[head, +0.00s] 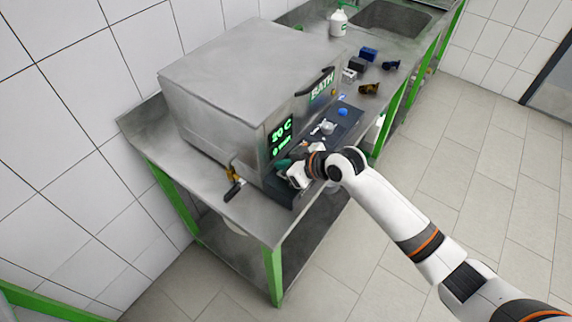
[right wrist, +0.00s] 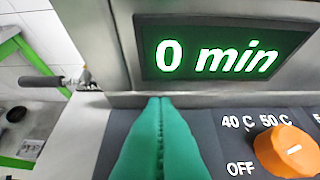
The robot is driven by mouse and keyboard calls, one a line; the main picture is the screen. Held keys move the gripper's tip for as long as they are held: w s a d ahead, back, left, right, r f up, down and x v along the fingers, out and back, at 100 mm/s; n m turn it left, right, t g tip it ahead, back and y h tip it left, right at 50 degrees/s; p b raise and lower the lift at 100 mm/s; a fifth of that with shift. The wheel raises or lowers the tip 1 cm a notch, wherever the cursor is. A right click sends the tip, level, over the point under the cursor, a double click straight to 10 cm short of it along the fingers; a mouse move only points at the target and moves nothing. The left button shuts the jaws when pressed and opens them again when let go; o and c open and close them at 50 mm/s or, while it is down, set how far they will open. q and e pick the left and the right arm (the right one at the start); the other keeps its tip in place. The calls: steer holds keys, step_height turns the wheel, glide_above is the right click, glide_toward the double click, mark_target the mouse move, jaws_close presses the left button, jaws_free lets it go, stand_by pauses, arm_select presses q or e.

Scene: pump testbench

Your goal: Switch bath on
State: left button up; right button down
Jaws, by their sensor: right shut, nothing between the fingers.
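The bath (head: 225,80) is a steel box with a lid on the bench, marked BATH on its front. Its display (head: 281,136) reads 20 C and 0 min in green; the 0 min line also shows in the right wrist view (right wrist: 222,53). An orange knob (right wrist: 285,150) sits on the dark front panel, with OFF, 40 C and 50 C printed around it. My right gripper (head: 284,163) is at the panel's near end, below the display. Its green fingers (right wrist: 160,100) are shut and empty, left of the knob. My left gripper is out of view.
A valve with a dark handle (head: 234,190) sticks out at the bath's near left corner. Small dark and brass parts (head: 369,89) lie on the bench beyond the panel. A white bottle (head: 338,22) stands near the sink (head: 392,16). The floor at right is clear.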

steer(key=shift+d, duration=0.1)
steer(key=b+v, duration=0.2)
steer(key=v, duration=1)
